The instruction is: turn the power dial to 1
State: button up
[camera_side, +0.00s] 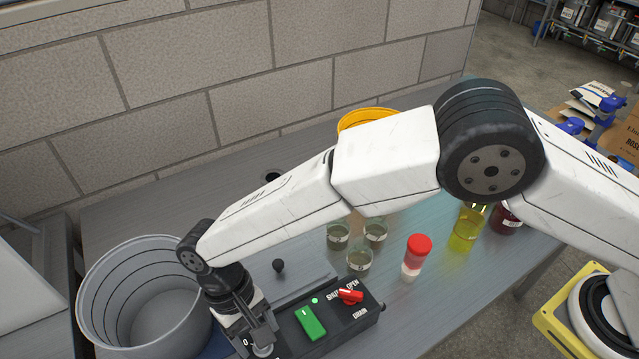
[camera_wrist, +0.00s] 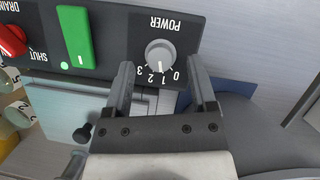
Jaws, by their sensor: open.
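The power dial (camera_wrist: 160,53) is a light grey round knob on a dark control panel (camera_wrist: 120,22), below the word POWER, which appears upside down in the wrist view. Numbers 0 to 3 curve around the knob's near side. Its white mark points at about 1. My gripper (camera_wrist: 158,66) is open, one finger on each side of the knob, with visible gaps. In the side view my gripper (camera_side: 252,336) reaches down over the panel's left end and partly hides the dial (camera_side: 263,350).
The panel also carries a green rocker switch (camera_side: 310,323) and a red valve handle (camera_side: 350,296). A grey bucket (camera_side: 140,250) stands left of my gripper.

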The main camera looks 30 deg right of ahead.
jog(key=v, duration=0.7)
dwell(0.3)
jog(key=w+d+r+m+t+y, duration=0.1)
jog(key=w+d+r+t, duration=0.15)
jog(key=d, duration=0.85)
jog(key=w+d+r+m+t+y, duration=0.1)
jog(key=w+d, duration=0.3)
jog(key=d, duration=0.7)
jog(key=s+d+t, duration=0.1)
jog(key=s+d, duration=0.2)
jog(key=d, duration=0.3)
jog(key=s+d+t, duration=0.1)
jog(key=s+d, duration=0.3)
jog(key=d, duration=0.3)
jog(key=s+d+m+t, duration=0.1)
jog(key=s+d, duration=0.2)
jog(key=d, duration=0.4)
jog(key=shift+s+d+r+h, duration=0.2)
jog(key=shift+s+d+h, duration=0.1)
jog(key=shift+h, duration=0.1)
